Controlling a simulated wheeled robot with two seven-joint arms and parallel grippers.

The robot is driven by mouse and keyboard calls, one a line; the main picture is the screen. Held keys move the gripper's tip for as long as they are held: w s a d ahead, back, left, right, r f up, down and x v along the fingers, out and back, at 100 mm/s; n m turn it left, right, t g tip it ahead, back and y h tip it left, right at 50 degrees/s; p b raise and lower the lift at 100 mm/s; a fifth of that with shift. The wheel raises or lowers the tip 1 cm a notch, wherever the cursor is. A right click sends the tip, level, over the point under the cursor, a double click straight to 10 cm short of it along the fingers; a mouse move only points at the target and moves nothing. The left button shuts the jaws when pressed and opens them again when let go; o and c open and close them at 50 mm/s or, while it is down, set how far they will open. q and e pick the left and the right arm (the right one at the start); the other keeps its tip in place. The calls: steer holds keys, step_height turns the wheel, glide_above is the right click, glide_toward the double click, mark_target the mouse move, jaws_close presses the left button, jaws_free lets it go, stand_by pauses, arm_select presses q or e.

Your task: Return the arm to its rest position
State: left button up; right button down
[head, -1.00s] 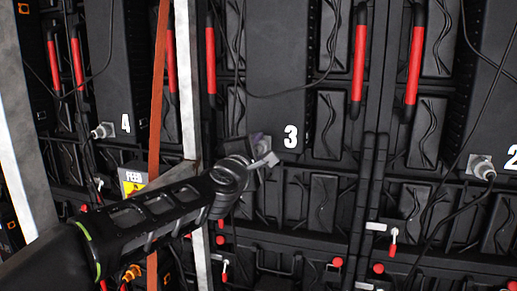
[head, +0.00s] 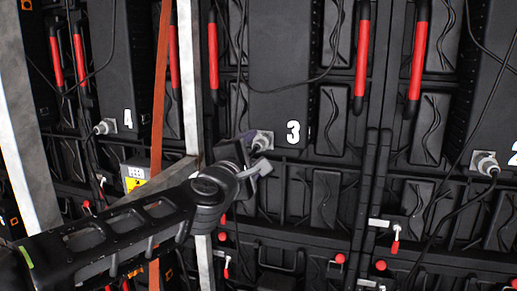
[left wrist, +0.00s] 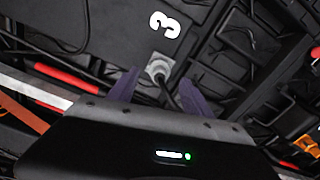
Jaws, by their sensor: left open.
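My left gripper (head: 254,160) comes in from the lower left in the head view, in front of the video wall. It is open in the left wrist view (left wrist: 155,92), with its two purple fingers apart. Beyond and between the fingers is a metal connector (left wrist: 160,66) with a dark cable, seated on panel 3. That connector (head: 263,140) also shows in the head view, just above the gripper's fingers. Whether the fingers touch the cable cannot be told. My right gripper is in neither view.
Panel 4 (head: 110,60) with its connector is at the left, another connector (head: 486,163) at the right. A grey metal upright (head: 188,80) and an orange strap (head: 158,90) stand near my left arm. Red handles (head: 362,58) and loose cables hang on the wall.

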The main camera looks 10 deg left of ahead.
arm_select(q)
steer(key=shift+s, duration=0.85)
steer(key=shift+f+m, duration=0.15)
steer(key=shift+m, duration=0.65)
steer(key=s+d+f+m+g+h, duration=0.1)
steer(key=d+f+m+g, duration=0.2)
steer(key=f, duration=1)
steer(key=s+d+f+m+g, duration=0.15)
steer(key=f+m, duration=0.45)
steer(key=f, duration=0.7)
steer(key=d+f+m+g+h, duration=0.1)
steer(key=d+f+m+g, duration=0.25)
steer(key=f, duration=0.95)
steer(key=s+d+f+m+g, duration=0.1)
steer(key=s+f+m+g, duration=0.1)
steer(key=s+f, duration=0.55)
steer(key=s+f+m+g, duration=0.2)
steer(key=s+f, duration=0.2)
steer(key=f, duration=0.6)
steer(key=s+f+g, duration=0.2)
steer(key=s+f, duration=0.4)
steer(key=s, duration=0.4)
steer(key=s+d+f+g+h, duration=0.1)
steer(key=s+f+g, duration=0.2)
steer(key=s+f, duration=0.4)
steer(key=s, duration=0.3)
steer(key=shift+d, duration=0.2)
